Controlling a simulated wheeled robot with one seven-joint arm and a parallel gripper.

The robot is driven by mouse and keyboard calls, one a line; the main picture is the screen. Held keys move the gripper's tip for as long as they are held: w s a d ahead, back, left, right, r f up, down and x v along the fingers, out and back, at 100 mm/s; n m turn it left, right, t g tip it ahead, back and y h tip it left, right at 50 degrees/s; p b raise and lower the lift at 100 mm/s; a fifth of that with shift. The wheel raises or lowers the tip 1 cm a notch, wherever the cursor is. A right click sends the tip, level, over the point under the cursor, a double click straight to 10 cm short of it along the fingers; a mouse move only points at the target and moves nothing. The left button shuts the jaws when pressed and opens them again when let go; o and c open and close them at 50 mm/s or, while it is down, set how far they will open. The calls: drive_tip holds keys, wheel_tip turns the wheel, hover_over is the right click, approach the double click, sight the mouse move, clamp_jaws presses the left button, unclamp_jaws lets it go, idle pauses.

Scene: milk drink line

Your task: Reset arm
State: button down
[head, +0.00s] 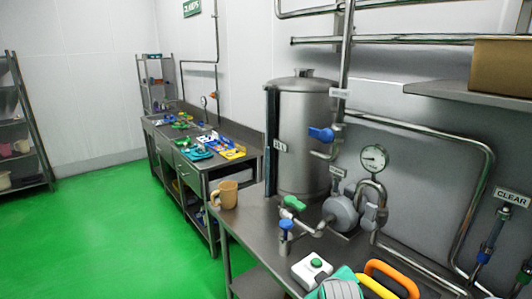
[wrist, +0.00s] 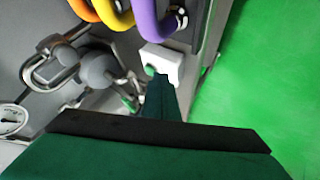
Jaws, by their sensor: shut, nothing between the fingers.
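My gripper (wrist: 160,92) shows in the wrist view as a dark green wedge with a black band behind it. Its fingers are together and nothing shows between them. The tip overlaps the view of a white box with a green button (wrist: 168,62); I cannot tell whether they touch. In the head view the same kind of white button box (head: 312,271) sits on the steel counter. A teal and grey part at the bottom edge there appears to be mine, close beside the box; the fingertips cannot be made out in that view.
Thick orange (head: 398,274) and yellow hoses curve up beside the button box; a purple hose (wrist: 157,22) shows too. A pump (head: 342,212), gauge (head: 374,158) and steel tank (head: 303,130) stand behind. A tan mug (head: 228,194) is on the counter (head: 262,228). Green floor lies open left.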

drive_tip(key=s+a+f+m+t+y, duration=0.2)
drive_tip(key=s+a+f+m, duration=0.1)
drive_tip(key=a+f, duration=0.8)
drive_tip(key=s+a+f+m+t, duration=0.1)
drive_tip(key=s+a+f+m, duration=0.15)
drive_tip(key=s, duration=0.35)
drive_tip(key=s+a+f+m+t, duration=0.1)
drive_tip(key=s+a+f, duration=0.2)
drive_tip(key=s+a, duration=0.15)
drive_tip(key=s+f+m+h, duration=0.1)
drive_tip(key=s+f, duration=0.1)
drive_tip(key=s, duration=1.4)
drive_tip(key=s+r+t, duration=0.1)
drive_tip(key=s+r, duration=0.1)
drive_tip(key=s, duration=0.5)
drive_tip(key=s+d+r+t, duration=0.1)
drive_tip(key=s+r, duration=0.2)
drive_tip(key=s, duration=0.4)
drive_tip(key=shift+s+d+r+n, duration=0.2)
drive_tip(key=shift+s+d+n, duration=0.05)
drive_tip(key=shift+s+n, duration=0.1)
